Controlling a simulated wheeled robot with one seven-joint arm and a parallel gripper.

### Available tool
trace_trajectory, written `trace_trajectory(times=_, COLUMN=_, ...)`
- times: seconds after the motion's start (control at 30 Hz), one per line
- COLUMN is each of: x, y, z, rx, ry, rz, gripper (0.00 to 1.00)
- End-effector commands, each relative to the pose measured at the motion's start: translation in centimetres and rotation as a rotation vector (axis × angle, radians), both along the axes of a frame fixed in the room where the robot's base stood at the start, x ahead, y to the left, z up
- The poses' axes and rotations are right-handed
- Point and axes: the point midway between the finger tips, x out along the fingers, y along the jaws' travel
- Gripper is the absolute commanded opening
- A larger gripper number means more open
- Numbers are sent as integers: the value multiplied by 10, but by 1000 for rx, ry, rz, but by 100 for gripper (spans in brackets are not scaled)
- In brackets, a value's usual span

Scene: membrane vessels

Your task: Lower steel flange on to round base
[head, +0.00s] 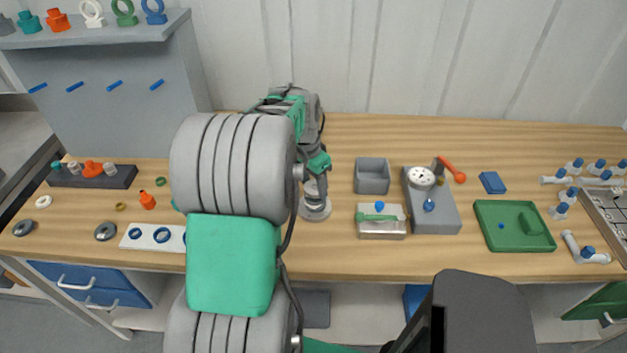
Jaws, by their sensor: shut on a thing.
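My gripper (316,185) points down over the middle of the wooden bench, right of my large arm links. It is shut on a small grey piece, which appears to be the steel flange; the fingers and my wrist hide most of it. Directly below is a pale grey round base (316,213) on the bench, with its rim showing around the gripper's lower end. The held piece and the base overlap in this view, and I cannot tell whether they touch.
Right of the gripper are a grey open box (372,176), a metal box with a green strip (381,222), a grey block with a white disc (437,209) and a green tray (514,239). Grey rings (105,231) lie left. My arm hides the bench's middle left.

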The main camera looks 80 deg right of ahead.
Motion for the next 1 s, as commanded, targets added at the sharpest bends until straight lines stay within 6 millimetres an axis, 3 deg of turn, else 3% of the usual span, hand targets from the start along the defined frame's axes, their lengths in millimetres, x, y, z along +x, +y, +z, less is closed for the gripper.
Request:
trace_trajectory(times=0.13, x=0, y=0, z=-11, rx=-1, ry=0, rz=0, gripper=1)
trace_trajectory(times=0.47, x=0, y=0, z=-13, rx=-1, ry=0, rz=0, gripper=1)
trace_trajectory(times=0.5, x=0, y=0, z=-13, rx=-1, ry=0, rz=0, gripper=57)
trace_trajectory(times=0.8, x=0, y=0, z=-13, rx=-1, ry=1, rz=0, gripper=80)
trace_trajectory(times=1.0, x=0, y=0, z=-14, rx=1, ry=0, rz=0, gripper=80)
